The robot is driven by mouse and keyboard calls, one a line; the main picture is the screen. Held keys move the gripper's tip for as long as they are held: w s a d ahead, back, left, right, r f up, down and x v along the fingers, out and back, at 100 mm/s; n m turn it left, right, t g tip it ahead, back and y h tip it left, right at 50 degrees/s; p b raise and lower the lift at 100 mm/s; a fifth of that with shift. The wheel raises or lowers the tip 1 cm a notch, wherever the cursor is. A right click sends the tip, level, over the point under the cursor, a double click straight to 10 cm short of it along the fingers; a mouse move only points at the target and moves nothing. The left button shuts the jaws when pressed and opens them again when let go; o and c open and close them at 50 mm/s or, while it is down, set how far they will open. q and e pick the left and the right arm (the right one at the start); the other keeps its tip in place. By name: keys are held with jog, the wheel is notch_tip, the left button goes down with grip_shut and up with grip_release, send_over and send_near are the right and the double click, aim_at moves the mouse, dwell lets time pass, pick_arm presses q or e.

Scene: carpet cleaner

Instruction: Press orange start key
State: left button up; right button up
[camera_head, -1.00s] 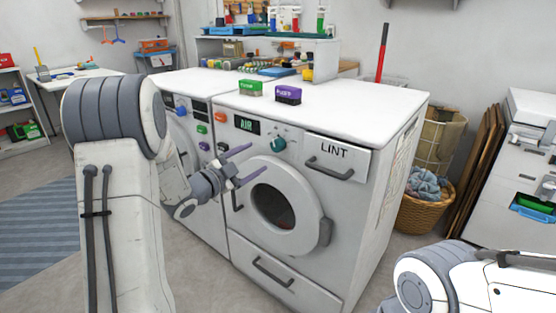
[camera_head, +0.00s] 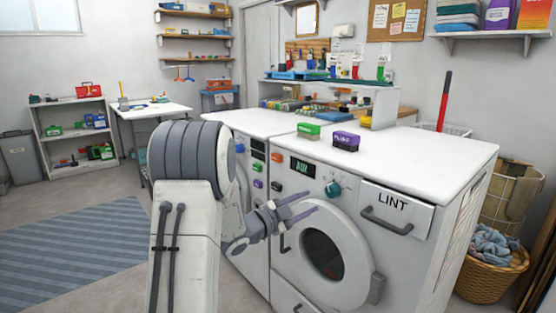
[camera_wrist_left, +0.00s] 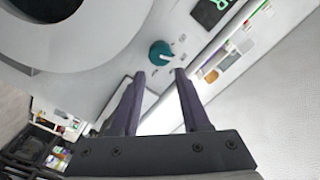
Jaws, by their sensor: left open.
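The orange key (camera_head: 277,158) is a small button on the front panel of the right-hand white machine (camera_head: 440,167), just left of the black AIR display (camera_head: 303,167). My left gripper (camera_head: 309,201) is open and empty in front of that machine, lower and to the right of the orange key in the picture, near the teal knob (camera_head: 333,189). In the left wrist view, its two dark fingers (camera_wrist_left: 160,76) are spread, with the teal knob (camera_wrist_left: 160,53) beyond their tips. I cannot make out the orange key for certain there. My right gripper is out of view.
A green block (camera_head: 308,131) and a purple block (camera_head: 346,141) stand on the machine top. The round door (camera_head: 325,255) and LINT drawer handle (camera_head: 387,220) stick out from the front. A laundry basket (camera_head: 487,277) stands at right. Open floor (camera_head: 110,272) lies at left.

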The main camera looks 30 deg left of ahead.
pick_arm(q)
grip_shut()
dwell(1.4)
